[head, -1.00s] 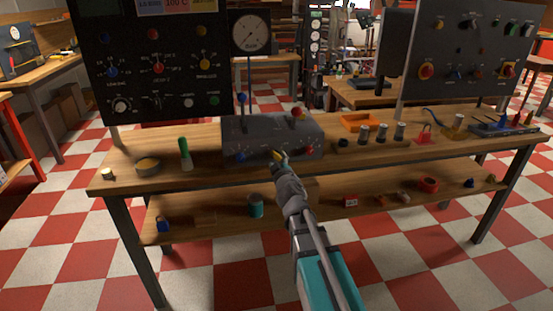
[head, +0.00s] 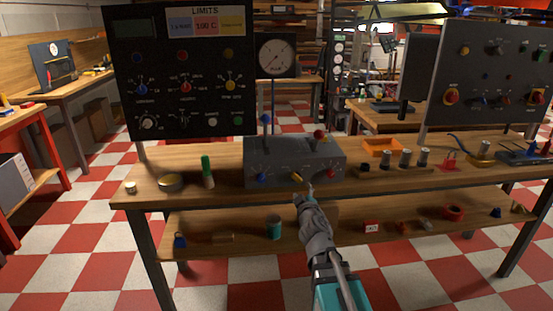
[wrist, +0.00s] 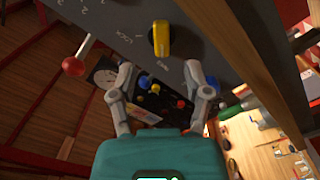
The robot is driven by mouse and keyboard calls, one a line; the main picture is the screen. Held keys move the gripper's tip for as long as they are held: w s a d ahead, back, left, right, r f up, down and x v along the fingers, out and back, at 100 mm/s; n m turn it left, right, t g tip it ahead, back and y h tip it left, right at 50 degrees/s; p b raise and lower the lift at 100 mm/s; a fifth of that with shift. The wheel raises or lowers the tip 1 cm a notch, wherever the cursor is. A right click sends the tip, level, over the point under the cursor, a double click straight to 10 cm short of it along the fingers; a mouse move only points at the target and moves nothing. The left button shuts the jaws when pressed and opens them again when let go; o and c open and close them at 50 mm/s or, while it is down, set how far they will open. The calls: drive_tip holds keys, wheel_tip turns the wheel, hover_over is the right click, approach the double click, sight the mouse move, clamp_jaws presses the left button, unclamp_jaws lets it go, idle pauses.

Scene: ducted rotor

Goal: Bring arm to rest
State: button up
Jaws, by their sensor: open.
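My gripper (head: 304,193) is in front of the grey control box (head: 262,155) on the workbench, at the height of the box's lower front edge. In the wrist view my gripper (wrist: 160,80) has its two fingers spread apart with nothing between them. The yellow knob (wrist: 161,38) on the box shows just beyond the fingers, and I see a gap between it and them. A red-balled lever (wrist: 75,65) shows at the left of the wrist view. My teal and grey arm reaches up from the bottom of the head view.
The workbench (head: 150,201) holds a green-capped item (head: 206,170), a tin (head: 171,182), an orange tray (head: 380,146) and several small cylinders. A lower shelf (head: 330,238) carries a teal can (head: 274,228) and small parts. Black panels (head: 130,75) stand behind. The checkered floor in front is clear.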

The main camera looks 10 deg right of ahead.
drive_tip(key=s+d+f+m+g+h, duration=0.2)
drive_tip(key=s+d+f+m+g, duration=0.15)
drive_tip(key=f+g, duration=0.2)
drive_tip(key=s+d+f+m+g+h, duration=0.2)
drive_tip(key=s+f+m+g, duration=0.2)
drive_tip(key=f, duration=0.2)
drive_tip(key=s+a+f+m+g+y, duration=0.1)
drive_tip(key=s+a+f+g+y, duration=0.2)
drive_tip(key=s, duration=0.4)
drive_tip(key=s+a+f+g+y, duration=0.1)
drive_tip(key=s+a+f+g, duration=0.3)
drive_tip(key=s, duration=0.3)
wheel_tip(320, 180, up, 26)
drive_tip(key=g+p, duration=0.1)
drive_tip(key=p, duration=2.4)
drive_tip(key=shift+d+p, duration=0.3)
drive_tip(key=shift+p, duration=0.1)
drive_tip(key=shift+d+f+g, duration=0.1)
drive_tip(key=shift+d+g, duration=0.05)
drive_tip(key=shift+g, duration=0.1)
